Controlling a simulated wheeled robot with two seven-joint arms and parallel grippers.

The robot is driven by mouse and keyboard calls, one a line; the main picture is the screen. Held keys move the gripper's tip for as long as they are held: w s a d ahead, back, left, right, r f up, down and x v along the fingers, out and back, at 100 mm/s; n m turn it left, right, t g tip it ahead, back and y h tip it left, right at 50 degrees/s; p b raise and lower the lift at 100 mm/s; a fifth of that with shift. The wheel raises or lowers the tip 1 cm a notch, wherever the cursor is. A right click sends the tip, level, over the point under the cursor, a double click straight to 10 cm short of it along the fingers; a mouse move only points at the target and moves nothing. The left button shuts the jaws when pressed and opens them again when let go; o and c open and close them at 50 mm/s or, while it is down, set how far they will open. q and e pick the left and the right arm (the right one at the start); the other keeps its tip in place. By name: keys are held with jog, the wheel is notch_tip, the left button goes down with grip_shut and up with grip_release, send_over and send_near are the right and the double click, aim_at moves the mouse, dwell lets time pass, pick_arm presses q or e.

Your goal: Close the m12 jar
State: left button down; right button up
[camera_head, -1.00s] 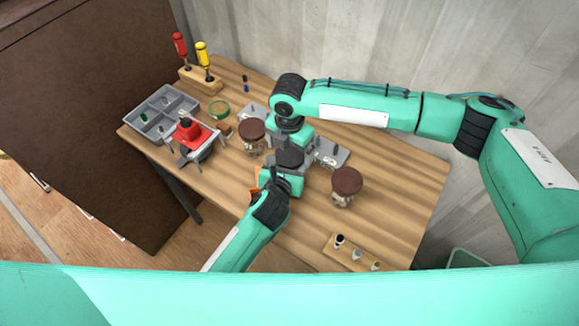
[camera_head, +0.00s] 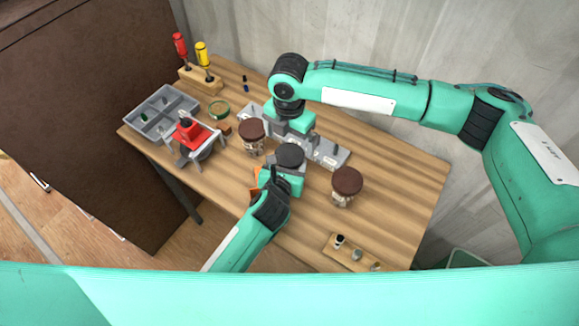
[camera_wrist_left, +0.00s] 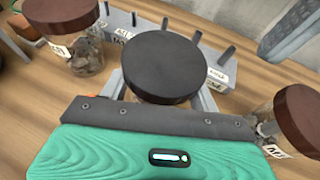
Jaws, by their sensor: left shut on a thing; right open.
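A jar with a black lid (camera_head: 290,155) stands between the fingers of my left gripper (camera_head: 288,166), which is shut on its body. In the left wrist view the black lid (camera_wrist_left: 163,68) lies flat and looks level over the jar. The jar's body and label are hidden, so I cannot read it as m12 or tell how tightly the lid sits. My right gripper (camera_head: 290,132) is open and empty, behind and above the lid, apart from it.
Brown-lidded jars stand left (camera_head: 252,132) and right (camera_head: 346,184) of the held jar. A grey rack with pegs (camera_head: 330,153) is behind it. The front right table is mostly clear.

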notch_tip(320, 180, up, 12)
jog(key=shift+f, duration=0.2)
pick_arm(q)
jog(key=shift+c, duration=1.4)
grip_release()
jog(key=shift+b+v, duration=1.8)
jog(key=shift+v, duration=5.05)
pick_arm(e)
jog(key=shift+f, duration=1.75)
